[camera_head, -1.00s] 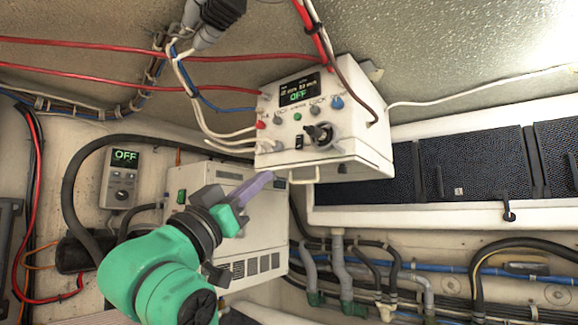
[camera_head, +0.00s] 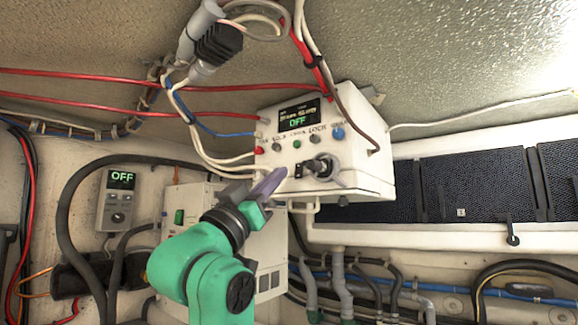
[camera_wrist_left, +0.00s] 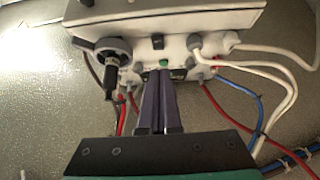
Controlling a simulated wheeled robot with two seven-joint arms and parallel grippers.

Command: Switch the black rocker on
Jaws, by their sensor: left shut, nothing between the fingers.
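The black rocker (camera_head: 298,171) is a small switch on the front of the white control box (camera_head: 368,181), left of a large black rotary knob (camera_head: 322,165). The box's display (camera_head: 299,114) reads OFF. My left gripper (camera_head: 284,173) is shut and empty, its purple fingers just left of the rocker in the head view. In the left wrist view, the rocker (camera_wrist_left: 157,42) shows beyond the closed fingertips (camera_wrist_left: 160,76), beside the green button (camera_wrist_left: 163,63). I cannot tell whether the fingers touch the panel. My right gripper is not in view.
White and blue cables (camera_head: 205,140) run into the box's left side, close to my gripper. A grey wall controller (camera_head: 118,200) also reads OFF. A white cabinet (camera_head: 270,245) stands behind my arm. Dark panels (camera_head: 480,185) line the right wall.

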